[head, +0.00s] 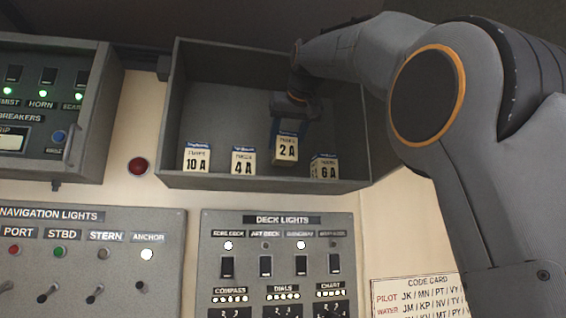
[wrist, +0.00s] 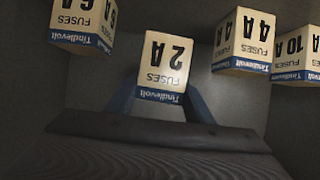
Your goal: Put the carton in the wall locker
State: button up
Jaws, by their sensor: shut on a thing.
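The wall locker (head: 265,182) is an open grey box on the wall in the head view. My gripper (head: 289,128) is inside it, shut on a cream carton with a blue top band marked "2 A FUSES" (head: 286,152). In the wrist view the 2 A carton (wrist: 165,65) appears upside down between the two blue fingers of my gripper (wrist: 163,104). In the head view the carton's base sits a little higher than the cartons beside it; whether it touches the locker floor I cannot tell.
Inside the locker stand a 10 A carton (head: 197,159) and a 4 A carton (head: 243,161) to the left, and a 6 A carton (head: 324,168) close on the right. A breaker panel (head: 85,130) is left of the locker; a deck lights panel (head: 280,240) is below.

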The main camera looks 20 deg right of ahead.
aim_at(288, 152)
jog(key=shift+f, duration=2.7)
jog(key=o, duration=1.5)
jog(key=shift+a, duration=0.1)
jog(key=shift+o, duration=0.2)
jog(key=shift+s, duration=0.1)
jog(key=b+v, duration=0.3)
jog(key=v, duration=0.9)
